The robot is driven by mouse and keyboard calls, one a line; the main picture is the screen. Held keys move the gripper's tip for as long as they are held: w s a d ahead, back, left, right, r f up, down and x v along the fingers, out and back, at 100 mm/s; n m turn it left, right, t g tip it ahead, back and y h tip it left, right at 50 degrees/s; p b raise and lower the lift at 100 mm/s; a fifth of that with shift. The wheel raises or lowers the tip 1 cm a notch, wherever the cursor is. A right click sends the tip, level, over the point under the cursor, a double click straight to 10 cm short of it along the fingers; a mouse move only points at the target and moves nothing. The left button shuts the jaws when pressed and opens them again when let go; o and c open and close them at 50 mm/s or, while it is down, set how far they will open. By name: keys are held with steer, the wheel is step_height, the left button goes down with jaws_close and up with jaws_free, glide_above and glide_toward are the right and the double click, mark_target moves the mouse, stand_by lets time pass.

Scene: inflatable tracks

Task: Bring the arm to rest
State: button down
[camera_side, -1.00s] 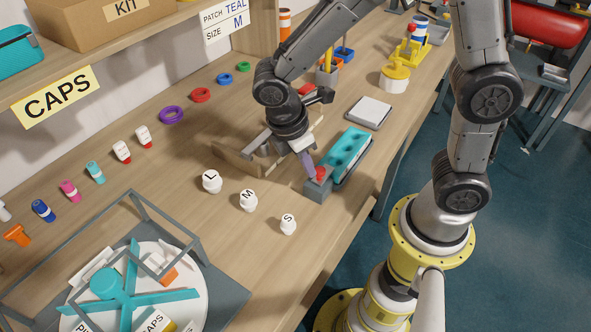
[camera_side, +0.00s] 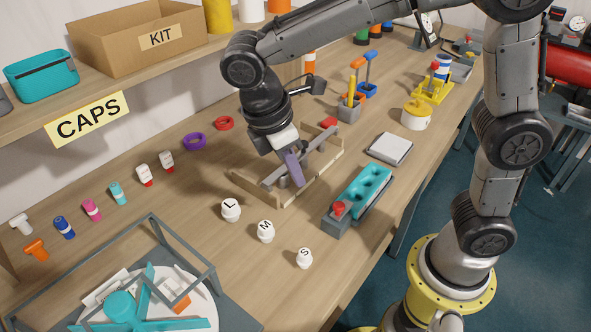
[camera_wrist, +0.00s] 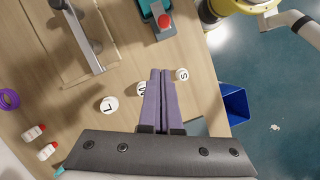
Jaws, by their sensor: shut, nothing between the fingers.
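My gripper (camera_side: 298,184) has purple-grey fingers pointing down, in front of and above the wooden frame with a grey bar (camera_side: 322,155) in the side view. In the wrist view the fingers (camera_wrist: 161,72) lie together, shut with nothing between them. The fingers partly cover the white cap marked M (camera_wrist: 142,88) there. The teal tray with a red knob (camera_side: 362,193) stands right of the gripper, apart from it. White caps marked L (camera_side: 231,209), M (camera_side: 265,231) and S (camera_side: 304,258) stand in a row nearer the camera.
A grey frame (camera_side: 205,262) stands over a round white plate with a teal cross at the lower left. Small coloured caps line the shelf side. A cardboard KIT box (camera_side: 150,42) sits on the shelf. A blue bin (camera_wrist: 233,102) is below the table edge.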

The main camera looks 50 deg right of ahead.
steer(key=s+d+r+m+t+y, duration=0.25)
steer(key=s+d+r+m, duration=0.2)
steer(key=d+r, duration=0.35)
steer(key=s+d+f+m+t, duration=0.4)
steer(key=s+m, duration=0.4)
steer(key=shift+s+f+t+y, duration=0.15)
steer(key=shift+s+t+y, duration=0.2)
steer(key=shift+s, duration=0.05)
